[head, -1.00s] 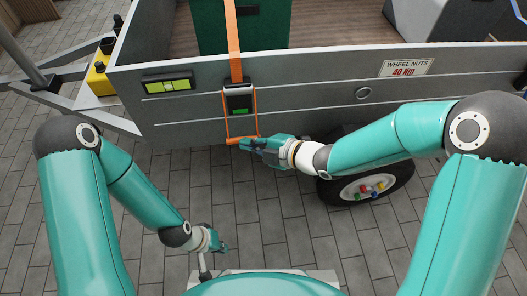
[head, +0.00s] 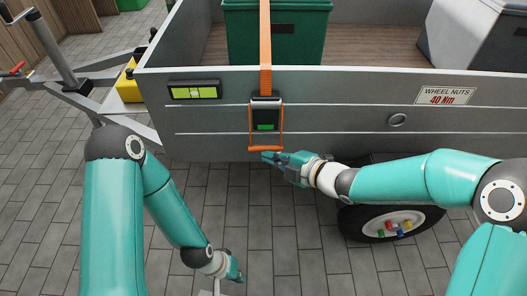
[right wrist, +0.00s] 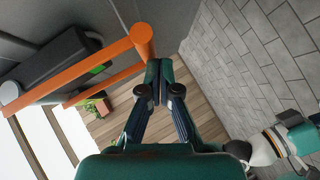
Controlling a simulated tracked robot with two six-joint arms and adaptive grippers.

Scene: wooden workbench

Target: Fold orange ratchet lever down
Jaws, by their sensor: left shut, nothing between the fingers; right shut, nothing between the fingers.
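The orange ratchet lever (head: 265,149) is a U-shaped frame with a round crossbar. It reaches down in the head view from a dark ratchet body (head: 266,114) with a green patch, on the trailer's grey side wall. My right gripper (head: 268,156) is shut and empty, its fingertips just below the crossbar. In the right wrist view the shut fingertips (right wrist: 160,88) sit beside the crossbar's near end (right wrist: 143,38); I cannot tell if they touch. My left gripper (head: 240,277) is shut and empty, low over the paving, far from the lever.
An orange strap (head: 265,40) runs up from the ratchet past a green crate (head: 310,38). A wheel with coloured nuts (head: 385,224) is below right. Paving (head: 310,250) in front is open.

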